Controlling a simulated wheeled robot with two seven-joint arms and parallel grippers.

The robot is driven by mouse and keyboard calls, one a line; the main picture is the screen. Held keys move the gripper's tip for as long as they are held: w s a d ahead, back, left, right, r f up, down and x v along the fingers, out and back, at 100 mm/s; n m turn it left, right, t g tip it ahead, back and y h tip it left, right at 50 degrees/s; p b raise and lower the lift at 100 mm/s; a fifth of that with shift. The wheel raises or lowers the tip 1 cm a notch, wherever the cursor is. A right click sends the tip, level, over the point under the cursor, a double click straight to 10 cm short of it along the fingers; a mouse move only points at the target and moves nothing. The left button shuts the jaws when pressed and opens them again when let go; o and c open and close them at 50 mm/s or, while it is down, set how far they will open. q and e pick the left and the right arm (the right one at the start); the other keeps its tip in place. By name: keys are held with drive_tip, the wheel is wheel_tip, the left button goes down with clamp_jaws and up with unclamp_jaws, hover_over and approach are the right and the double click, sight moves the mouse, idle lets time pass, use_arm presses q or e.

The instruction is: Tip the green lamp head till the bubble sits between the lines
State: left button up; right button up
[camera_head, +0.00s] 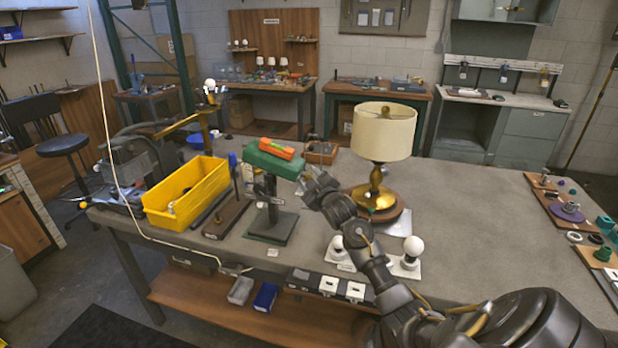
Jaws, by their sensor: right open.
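The green lamp head (262,163) sits on top of a dark green stand (271,228) on the workbench and looks slightly tilted, its right end lower. An orange level (276,148) lies on top of the lamp head. The bubble and its lines are too small to make out. My right arm comes in from the lower right. My right gripper (306,183) is open beside the right end of the lamp head, close to it. I cannot tell whether it touches. My left gripper is not in view.
A brass table lamp with a cream shade (383,132) stands just right of my right gripper. A yellow bin (186,192) stands left of the stand. White bulbs (412,247) on small bases stand near the workbench (470,205) front edge. The bench's right middle is clear.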

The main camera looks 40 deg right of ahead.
sight(304, 165)
drive_tip(key=shift+c, duration=0.3)
clamp_jaws()
drive_tip(key=r+p, duration=0.2)
drive_tip(key=p, duration=0.1)
drive_tip(key=r+n+g+p, duration=0.1)
drive_tip(key=p, duration=0.1)
drive_tip(key=shift+w+r, duration=0.3)
drive_tip(key=shift+r, duration=0.05)
drive_tip(key=shift+w+a+r, duration=0.15)
drive_tip(key=shift+r, duration=0.1)
drive_tip(key=shift+f, duration=0.15)
drive_tip(key=shift+c, duration=1)
unclamp_jaws()
drive_tip(key=shift+o, duration=1.3)
drive_tip(key=shift+a+f, duration=0.1)
drive_tip(key=shift+a, duration=0.15)
